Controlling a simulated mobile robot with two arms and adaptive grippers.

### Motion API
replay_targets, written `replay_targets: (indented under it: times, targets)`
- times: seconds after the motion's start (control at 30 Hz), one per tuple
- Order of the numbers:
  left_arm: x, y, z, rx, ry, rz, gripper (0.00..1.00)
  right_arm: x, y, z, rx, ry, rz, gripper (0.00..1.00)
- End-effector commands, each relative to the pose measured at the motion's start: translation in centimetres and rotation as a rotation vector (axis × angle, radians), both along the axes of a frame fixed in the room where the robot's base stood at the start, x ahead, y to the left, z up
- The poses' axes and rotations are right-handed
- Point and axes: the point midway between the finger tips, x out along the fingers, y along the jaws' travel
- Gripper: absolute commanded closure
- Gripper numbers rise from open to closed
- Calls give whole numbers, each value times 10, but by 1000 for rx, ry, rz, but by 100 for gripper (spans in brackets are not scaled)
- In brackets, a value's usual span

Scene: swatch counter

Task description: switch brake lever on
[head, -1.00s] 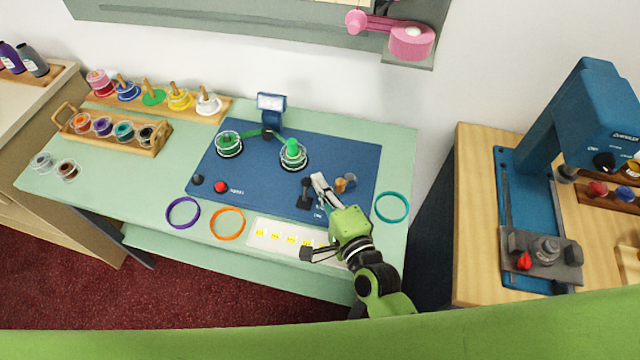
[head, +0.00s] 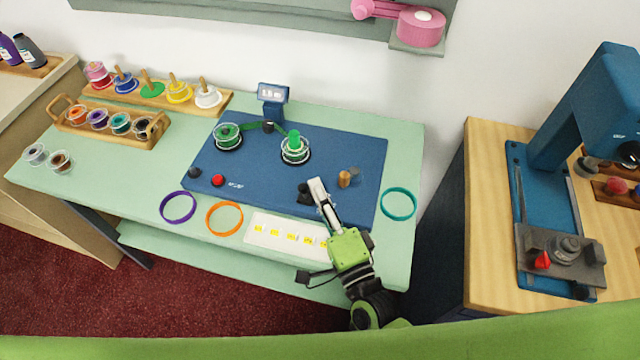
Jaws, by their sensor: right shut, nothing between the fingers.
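The blue winding board (head: 262,195) lies on the pale green counter. A small black lever (head: 303,189), which looks like the brake lever, stands near the board's front edge, right of centre. My right gripper (head: 317,184) is shut and empty, its fingertips at the right side of the lever. The fingers hide part of the lever and its label, so I cannot tell whether they touch or which setting it is at. My left gripper is not in view.
Two spools with green material, the left one (head: 228,136) and the right one (head: 295,149), sit behind the lever. A wooden peg (head: 344,179) stands close right of the gripper. A red button (head: 218,180), a yellow-marked card (head: 268,230) and coloured rings (head: 398,204) are nearby.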

Motion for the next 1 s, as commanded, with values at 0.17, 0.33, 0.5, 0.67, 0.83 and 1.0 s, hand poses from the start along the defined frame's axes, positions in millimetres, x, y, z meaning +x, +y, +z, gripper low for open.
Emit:
replay_targets:
  times: [0.17,0.33,0.5,0.67,0.83,1.0]
  targets:
    - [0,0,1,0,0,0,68,-2,1,-1,1,0,1,100]
    - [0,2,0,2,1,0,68,-5,-1,-2,0,1,1,100]
    - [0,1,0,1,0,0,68,-28,-9,-6,-2,5,2,100]
    - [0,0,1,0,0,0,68,-61,-21,-11,-2,5,3,100]
    - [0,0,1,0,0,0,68,-91,-31,-15,-2,5,3,100]
    - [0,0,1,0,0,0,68,-109,-38,-16,-1,2,3,100]
